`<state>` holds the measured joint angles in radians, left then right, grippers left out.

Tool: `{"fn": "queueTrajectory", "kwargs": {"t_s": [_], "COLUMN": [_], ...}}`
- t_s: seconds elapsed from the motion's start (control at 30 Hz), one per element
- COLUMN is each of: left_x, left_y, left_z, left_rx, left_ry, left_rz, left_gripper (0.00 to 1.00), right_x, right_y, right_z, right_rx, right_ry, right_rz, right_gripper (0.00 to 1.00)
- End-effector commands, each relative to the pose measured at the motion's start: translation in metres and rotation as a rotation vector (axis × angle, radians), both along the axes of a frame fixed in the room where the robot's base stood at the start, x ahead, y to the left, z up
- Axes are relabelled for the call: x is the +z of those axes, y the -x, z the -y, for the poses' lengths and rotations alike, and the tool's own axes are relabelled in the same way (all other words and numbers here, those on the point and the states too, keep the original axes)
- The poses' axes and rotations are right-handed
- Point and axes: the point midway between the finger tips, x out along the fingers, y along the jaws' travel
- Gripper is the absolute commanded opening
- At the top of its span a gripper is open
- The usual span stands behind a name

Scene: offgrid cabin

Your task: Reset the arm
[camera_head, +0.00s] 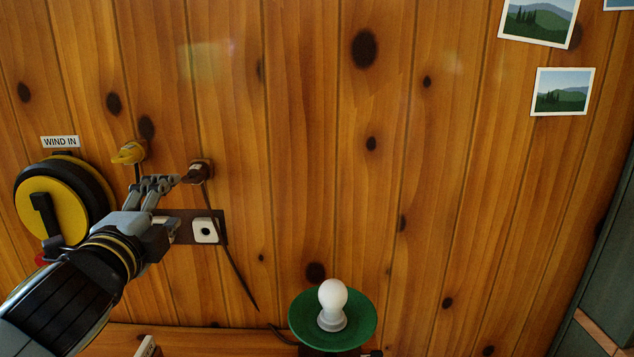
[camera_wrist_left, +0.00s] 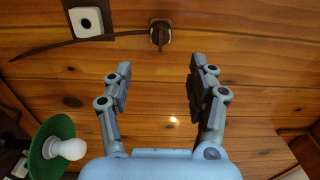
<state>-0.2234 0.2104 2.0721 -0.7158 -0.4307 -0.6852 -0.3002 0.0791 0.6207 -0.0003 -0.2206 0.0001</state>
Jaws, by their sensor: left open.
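My left gripper (camera_head: 158,186) reaches in from the left in the head view, in front of the wood wall. Its fingers are spread and nothing shows between them; the left wrist view also shows the open fingers (camera_wrist_left: 158,85) with bare planks between and beyond. A dark plug (camera_head: 199,171) with a hanging cord is on the wall just right of the fingertips in the head view. In the wrist view the plug (camera_wrist_left: 160,34) lies beyond the fingertips, apart from them. My right gripper is in neither view.
A white socket (camera_head: 206,230) sits on a dark plate. A green lamp (camera_head: 362,325) with a white bulb stands below. Pictures (camera_head: 562,91) hang upper right. The middle wall is clear.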

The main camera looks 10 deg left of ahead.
Motion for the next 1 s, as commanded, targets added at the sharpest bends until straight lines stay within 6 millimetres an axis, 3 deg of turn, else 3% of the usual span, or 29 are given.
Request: {"fn": "queueTrajectory", "kwargs": {"t_s": [0.17, 0.27, 0.4, 0.6, 0.8, 1.0], "left_x": [-0.028, -0.066, -0.110, -0.141, -0.150, -0.234], "left_y": [0.027, 0.067, 0.129, 0.201, 0.265, 0.249], "left_z": [-0.009, -0.010, 0.006, 0.037, 0.069, 0.061], "left_rx": [0.094, 0.222, 0.406, 0.605, 0.780, 0.799], "left_ry": [0.230, 0.521, 0.863, 1.139, 1.307, 1.296], "left_rz": [-0.091, -0.218, -0.403, -0.612, -0.797, -0.804], "left_gripper": [0.58, 0.58, 0.58, 0.58, 0.58, 0.58], "right_x": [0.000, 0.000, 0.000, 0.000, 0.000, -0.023], "right_y": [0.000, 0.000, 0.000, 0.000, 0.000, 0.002], "right_z": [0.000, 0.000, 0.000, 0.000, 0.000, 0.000], "right_rx": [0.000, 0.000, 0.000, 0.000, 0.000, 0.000], "right_ry": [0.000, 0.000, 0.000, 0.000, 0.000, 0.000], "right_rz": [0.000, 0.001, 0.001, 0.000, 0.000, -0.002], "right_gripper": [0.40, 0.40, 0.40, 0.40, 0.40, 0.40]}}
